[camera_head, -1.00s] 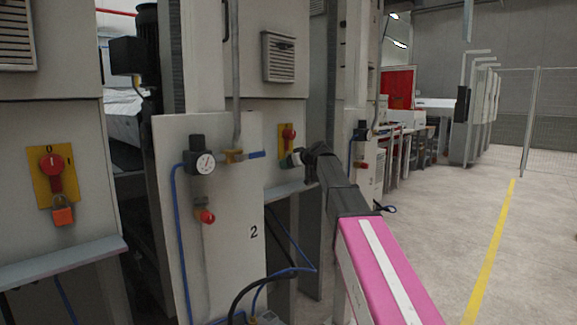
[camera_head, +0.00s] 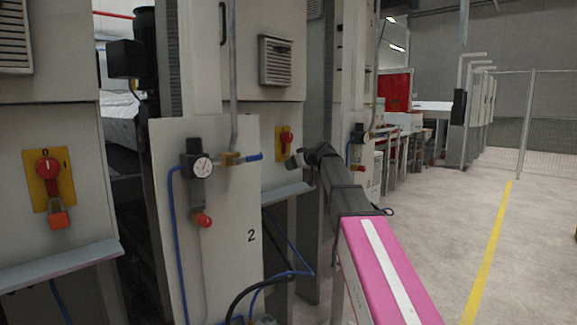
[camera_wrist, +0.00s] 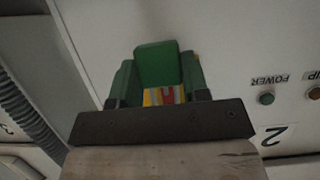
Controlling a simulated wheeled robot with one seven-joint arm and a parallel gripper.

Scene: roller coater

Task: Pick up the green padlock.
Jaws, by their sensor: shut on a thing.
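The green padlock (camera_wrist: 158,65) shows in the wrist view as a green block between the two jaws of my gripper (camera_wrist: 158,80). My gripper is shut on it. A small yellow, grey and red patch shows just below the block. In the head view my gripper (camera_head: 297,159) is at the far end of my arm, just right of and below a yellow plate with a red switch (camera_head: 285,140). The padlock is only a small dark green bit there. Its shackle is hidden, and I cannot tell whether it touches the switch.
An orange padlock (camera_head: 59,215) hangs from another red switch (camera_head: 48,169) at left. A panel with a gauge (camera_head: 201,166) and blue hoses stands left of my arm. A narrow ledge (camera_head: 275,195) lies below the gripper. The floor at right is clear.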

